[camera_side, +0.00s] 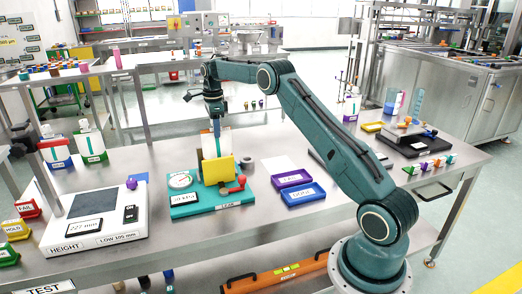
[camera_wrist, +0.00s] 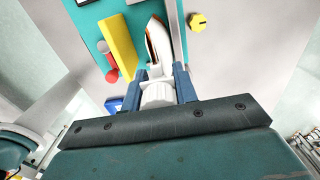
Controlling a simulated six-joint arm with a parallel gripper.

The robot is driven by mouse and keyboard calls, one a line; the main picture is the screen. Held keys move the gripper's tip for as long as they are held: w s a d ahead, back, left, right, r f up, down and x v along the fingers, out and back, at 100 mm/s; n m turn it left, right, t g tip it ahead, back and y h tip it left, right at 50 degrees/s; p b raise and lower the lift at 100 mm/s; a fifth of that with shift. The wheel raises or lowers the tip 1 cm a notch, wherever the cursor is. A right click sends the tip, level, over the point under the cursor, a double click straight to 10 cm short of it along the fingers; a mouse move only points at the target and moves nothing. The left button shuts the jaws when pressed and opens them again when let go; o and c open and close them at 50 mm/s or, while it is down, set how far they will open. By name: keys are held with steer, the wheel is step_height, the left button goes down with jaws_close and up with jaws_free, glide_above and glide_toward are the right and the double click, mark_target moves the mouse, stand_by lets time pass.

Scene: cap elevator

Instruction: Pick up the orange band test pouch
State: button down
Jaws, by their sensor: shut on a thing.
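The orange band test pouch (camera_side: 222,144) is upright and whitish, with orange along its left edge. It stands at the teal test stand, partly behind the yellow plate (camera_side: 217,171). My gripper (camera_side: 216,120) is above it, pointing down at its top. In the wrist view my gripper (camera_wrist: 163,88) has its two blue fingers on either side of a white spout or cap (camera_wrist: 158,93), shut on it. The pouch (camera_wrist: 157,38) extends beyond the fingers there, with its orange edge visible. Its lower part is hidden by the plate in the side view.
The teal stand (camera_side: 190,209) has a dial gauge and a red-knobbed lever (camera_side: 236,185). Purple (camera_side: 291,178) and blue (camera_side: 303,193) trays lie to its right. A height gauge (camera_side: 96,222) and a green-band pouch (camera_side: 92,146) are on the left.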

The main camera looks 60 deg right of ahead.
steer(key=s+d, duration=1.1)
steer(key=shift+s+d, duration=0.4)
steer(key=shift+r, duration=0.1)
